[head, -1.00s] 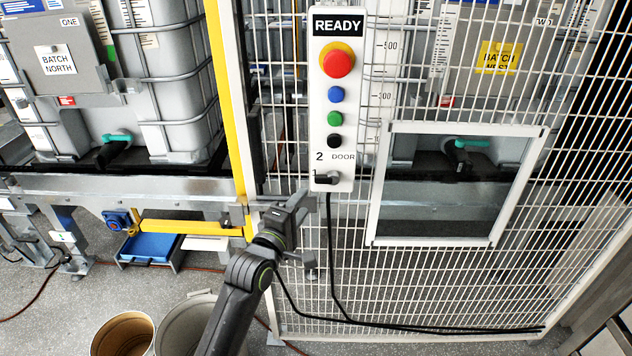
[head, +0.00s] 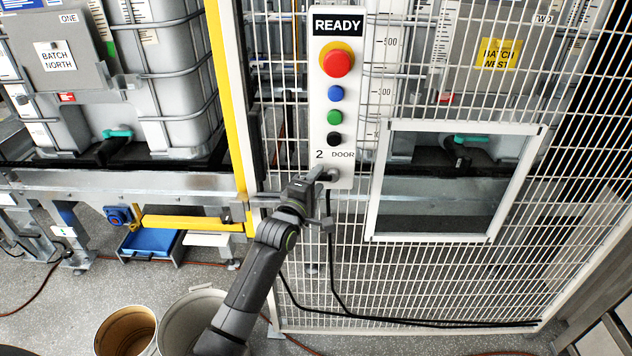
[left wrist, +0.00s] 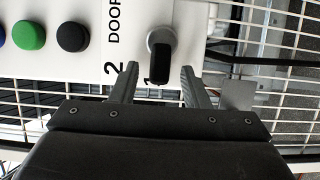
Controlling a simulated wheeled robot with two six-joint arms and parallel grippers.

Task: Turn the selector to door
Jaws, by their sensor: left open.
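The selector (head: 331,174) is a small knob with a black handle at the bottom of the white control panel (head: 346,108). In the left wrist view the selector handle (left wrist: 160,62) points toward the 1 mark, away from the DOOR label (left wrist: 113,24); the 2 lies between these labels. My left gripper (head: 318,184) is at the panel's lower left, partly hiding the selector in the head view. In the left wrist view my left gripper (left wrist: 160,72) is open, with one finger on each side of the handle and visible gaps. My right gripper is not in view.
Above the selector are black, green (head: 334,116), blue and red (head: 337,63) buttons and a READY sign (head: 338,25). Wire mesh fencing surrounds the panel. A framed window (head: 455,180) is to its right, a yellow post (head: 228,95) to its left. Black cables hang below.

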